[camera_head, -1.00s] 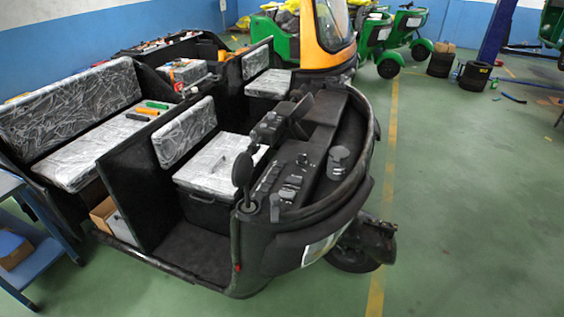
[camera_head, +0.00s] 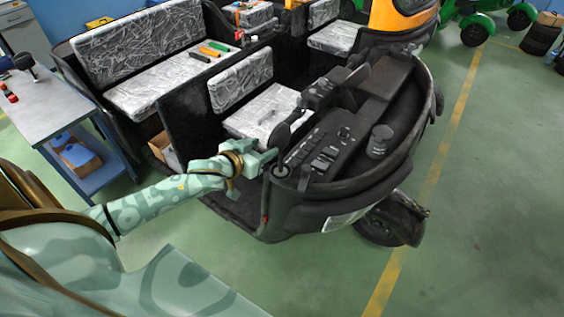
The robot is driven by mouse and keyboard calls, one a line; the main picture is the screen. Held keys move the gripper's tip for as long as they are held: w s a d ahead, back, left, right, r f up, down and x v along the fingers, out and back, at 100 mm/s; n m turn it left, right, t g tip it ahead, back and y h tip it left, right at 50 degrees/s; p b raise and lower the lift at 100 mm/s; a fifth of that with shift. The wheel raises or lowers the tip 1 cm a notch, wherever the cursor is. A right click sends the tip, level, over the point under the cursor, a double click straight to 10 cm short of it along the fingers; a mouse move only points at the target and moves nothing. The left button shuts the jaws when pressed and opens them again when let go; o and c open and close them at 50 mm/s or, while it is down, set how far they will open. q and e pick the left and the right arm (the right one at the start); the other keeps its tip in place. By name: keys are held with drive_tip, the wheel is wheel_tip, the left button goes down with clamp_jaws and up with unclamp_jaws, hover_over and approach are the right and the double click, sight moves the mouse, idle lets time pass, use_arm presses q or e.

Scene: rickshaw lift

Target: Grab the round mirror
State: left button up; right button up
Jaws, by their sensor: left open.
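The round mirror (camera_head: 280,136) is dark and seen nearly edge-on. It stands on a short stem at the near left corner of the black rickshaw's (camera_head: 340,190) dashboard. My left arm reaches in from the lower left, and its pale green gripper (camera_head: 266,158) is open just left of the mirror and its stem. I cannot tell whether a finger touches the mirror. My right gripper is out of view.
The dashboard (camera_head: 325,150) with its switches and a dark cylinder (camera_head: 380,138) lies right of the mirror. Plastic-wrapped seats (camera_head: 265,112) are behind. A workbench (camera_head: 50,105) stands at the left.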

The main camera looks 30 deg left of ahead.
sight(281, 140)
use_arm(q)
drive_tip(key=x, duration=0.6)
drive_tip(key=d+x, duration=0.1)
drive_tip(key=x, duration=0.1)
drive_tip(key=shift+w+f, duration=0.1)
drive_tip(key=shift+w, duration=0.25)
drive_tip(key=shift+s+a, duration=0.1)
drive_tip(key=shift+s, duration=0.05)
drive_tip(key=shift+c, duration=0.9)
clamp_jaws()
